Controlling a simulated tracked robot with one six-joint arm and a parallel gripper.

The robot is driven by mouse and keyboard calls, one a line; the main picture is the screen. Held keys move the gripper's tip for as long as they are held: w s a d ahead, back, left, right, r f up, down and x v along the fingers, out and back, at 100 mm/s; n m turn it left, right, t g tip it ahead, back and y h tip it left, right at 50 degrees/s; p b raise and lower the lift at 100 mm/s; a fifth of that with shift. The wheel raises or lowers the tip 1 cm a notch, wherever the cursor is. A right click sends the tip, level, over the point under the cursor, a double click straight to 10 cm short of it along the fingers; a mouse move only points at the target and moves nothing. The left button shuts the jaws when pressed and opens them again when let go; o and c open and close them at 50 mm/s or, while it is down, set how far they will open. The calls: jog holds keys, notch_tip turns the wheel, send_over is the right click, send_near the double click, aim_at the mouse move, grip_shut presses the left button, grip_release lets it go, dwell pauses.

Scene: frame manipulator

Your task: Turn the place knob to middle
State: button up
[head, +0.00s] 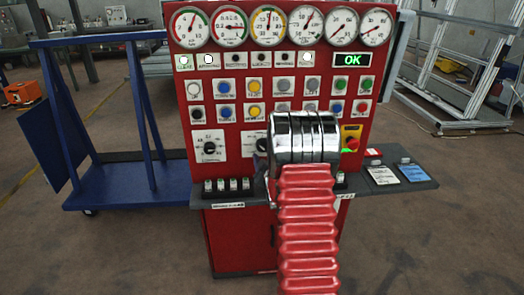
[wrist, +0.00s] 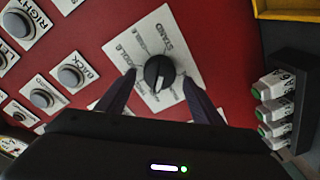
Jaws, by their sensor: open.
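A black round knob (wrist: 158,72) on a white labelled plate (wrist: 150,45) shows in the wrist view, on the red panel (wrist: 225,50). The word STAND is readable on the plate; the other labels are too small or blurred to read surely. A pale mark shows on the knob's lower part, but its exact setting is unclear. My gripper (wrist: 159,78) is open, with one dark fingertip on each side of the knob. I cannot tell whether either finger touches it. In the head view my arm covers most of this knob's plate (head: 248,143).
Another knob (head: 209,148) sits left on the panel, with buttons (head: 253,110) and gauges (head: 268,25) above. A yellow emergency-stop plate (head: 351,133) is to the right. Switch blocks (head: 228,187) stand on the ledge below.

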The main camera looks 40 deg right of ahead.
jog(key=shift+w+d, duration=0.35)
jog(key=shift+w, duration=0.25)
jog(key=shift+c, duration=0.2)
